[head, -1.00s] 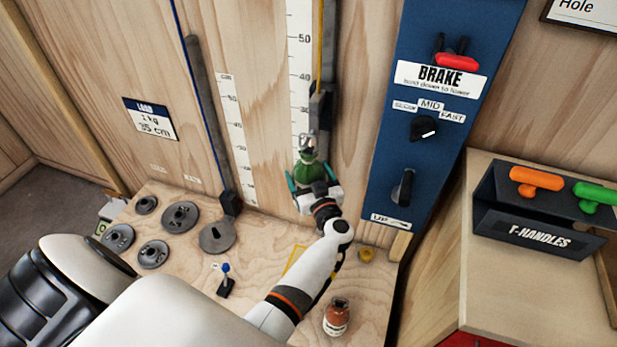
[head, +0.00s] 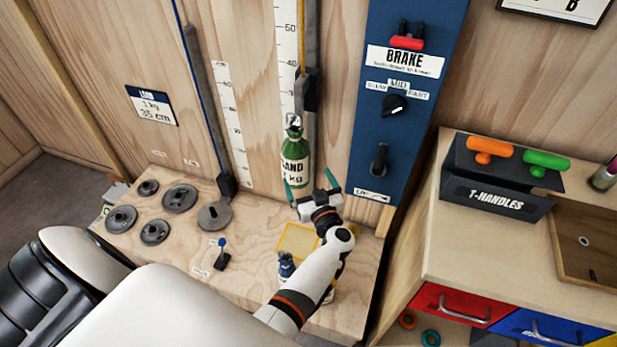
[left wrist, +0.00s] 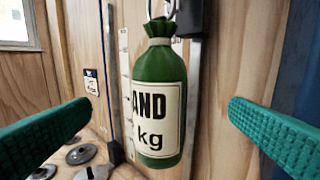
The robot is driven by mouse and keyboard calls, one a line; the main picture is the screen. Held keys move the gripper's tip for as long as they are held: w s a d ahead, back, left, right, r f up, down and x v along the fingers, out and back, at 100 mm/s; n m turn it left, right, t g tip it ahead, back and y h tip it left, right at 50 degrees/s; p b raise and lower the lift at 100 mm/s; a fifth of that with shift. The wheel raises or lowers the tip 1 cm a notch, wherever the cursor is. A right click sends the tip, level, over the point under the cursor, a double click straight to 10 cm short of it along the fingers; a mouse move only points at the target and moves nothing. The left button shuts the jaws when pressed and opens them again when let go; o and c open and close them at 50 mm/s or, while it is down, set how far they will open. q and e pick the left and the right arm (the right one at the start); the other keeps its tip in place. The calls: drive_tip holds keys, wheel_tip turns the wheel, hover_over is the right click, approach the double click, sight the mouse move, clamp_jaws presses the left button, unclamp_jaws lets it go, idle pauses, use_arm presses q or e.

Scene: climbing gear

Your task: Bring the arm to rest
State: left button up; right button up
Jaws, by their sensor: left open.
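My left gripper (head: 311,184) is open and empty, just in front of and a little below the green sandbag. The sandbag (head: 295,160) hangs upright from a metal hook in front of the white scale. In the left wrist view the bag (left wrist: 158,92) hangs between and beyond the two teal fingers, with clear gaps on both sides. Its label reads "AND" and "kg", with the rest cut off. My left arm reaches over the wooden bench (head: 195,250). My right gripper is not in view.
A blue brake panel (head: 362,150) with a red handle and dark knobs stands right of the bag. Several grey disc weights (head: 180,198) lie on the bench. A small blue-topped lever (head: 222,258) and a yellow square (head: 297,240) are near my arm. A T-handle holder (head: 495,192) stands at right.

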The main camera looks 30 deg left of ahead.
use_arm(q)
drive_tip(key=s+d+f+m+h, duration=0.4)
drive_tip(key=s+f+h, duration=0.1)
drive_tip(key=f, duration=0.4)
drive_tip(key=s+d+f+m+h, duration=0.3)
drive_tip(key=s+d+f+h, duration=0.15)
drive_tip(key=f, duration=0.45)
drive_tip(key=s+d+f+m+h, duration=0.4)
drive_tip(key=s+f, duration=0.1)
drive_tip(key=f, duration=0.4)
drive_tip(key=s+a+f+g, duration=0.1)
drive_tip(key=s+f+g, duration=0.2)
drive_tip(key=s, duration=0.8)
drive_tip(key=s+a+f+m+g, duration=0.1)
drive_tip(key=s+f+g, duration=0.2)
drive_tip(key=s+f, duration=0.3)
drive_tip(key=s+a+f+g, duration=0.2)
drive_tip(key=s+f+g, duration=0.2)
drive_tip(key=s, duration=1.1)
drive_tip(key=shift+s+f+m+h, duration=0.3)
drive_tip(key=shift+f+m+h, duration=0.05)
drive_tip(key=shift+f+m, duration=0.05)
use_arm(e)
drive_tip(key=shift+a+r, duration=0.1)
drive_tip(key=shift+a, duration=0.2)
use_arm(q)
drive_tip(key=shift+w, duration=0.1)
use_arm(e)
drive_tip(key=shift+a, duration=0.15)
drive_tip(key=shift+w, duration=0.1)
